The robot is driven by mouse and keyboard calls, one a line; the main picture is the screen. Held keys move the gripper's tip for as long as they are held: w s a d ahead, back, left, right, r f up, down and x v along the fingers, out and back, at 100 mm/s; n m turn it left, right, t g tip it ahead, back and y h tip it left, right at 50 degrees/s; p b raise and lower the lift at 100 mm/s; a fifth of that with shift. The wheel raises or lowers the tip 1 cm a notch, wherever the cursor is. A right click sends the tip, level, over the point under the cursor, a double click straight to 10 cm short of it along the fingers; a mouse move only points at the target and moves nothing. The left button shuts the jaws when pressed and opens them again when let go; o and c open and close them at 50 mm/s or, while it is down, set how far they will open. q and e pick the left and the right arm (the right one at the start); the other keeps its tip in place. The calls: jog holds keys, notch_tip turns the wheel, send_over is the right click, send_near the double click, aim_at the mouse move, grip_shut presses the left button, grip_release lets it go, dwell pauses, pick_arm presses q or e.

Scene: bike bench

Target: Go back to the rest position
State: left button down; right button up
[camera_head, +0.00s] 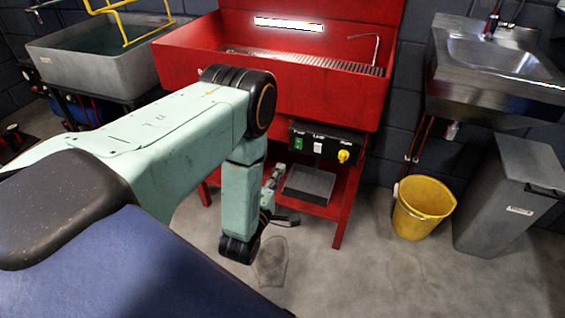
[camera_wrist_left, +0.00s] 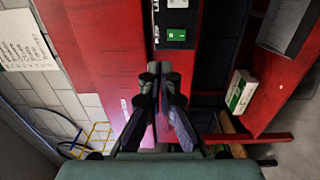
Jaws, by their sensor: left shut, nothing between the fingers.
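My left arm reaches across the head view from the left, bent down at its wrist in front of the red wash station (camera_head: 270,68). My left gripper (camera_head: 284,196) is small there and partly hidden behind the wrist links. In the left wrist view the left gripper (camera_wrist_left: 161,80) shows with its fingertips close together, shut and empty, in front of the red station's panel. The right gripper is in neither view.
The red station carries a control box (camera_head: 325,143) with a green switch and a yellow knob. A yellow bucket (camera_head: 422,207) and a grey bin (camera_head: 505,195) stand at right under a steel sink (camera_head: 500,62). A grey tub (camera_head: 95,62) stands at left. The concrete floor in front is clear.

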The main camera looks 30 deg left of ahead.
pick_arm(q)
jog(key=shift+s+f, duration=0.1)
jog(key=shift+f, duration=0.05)
jog(key=shift+s, duration=0.1)
dwell(0.4)
jog(key=s+d+f+m+g+h, duration=0.1)
jog(key=s+d+f+m+g, duration=0.2)
jog(key=s+f+m+g, duration=0.3)
jog(key=s+d+f+m+g+h, duration=0.2)
jog(key=s+f+m+g, duration=0.2)
jog(key=s+f+m, duration=0.3)
jog(key=s+d+r+m+g, duration=0.2)
jog(key=s, duration=0.4)
jog(key=s+d+r+m+g+p, duration=0.1)
jog(key=s+d+r+m+g, duration=0.1)
jog(key=s, duration=0.4)
jog(key=s+d+r+m+g+h+p, duration=0.1)
jog(key=s+d+r+m+g, duration=0.1)
jog(key=s, duration=0.5)
jog(key=shift+m+g, duration=0.5)
jog(key=shift+g, duration=0.5)
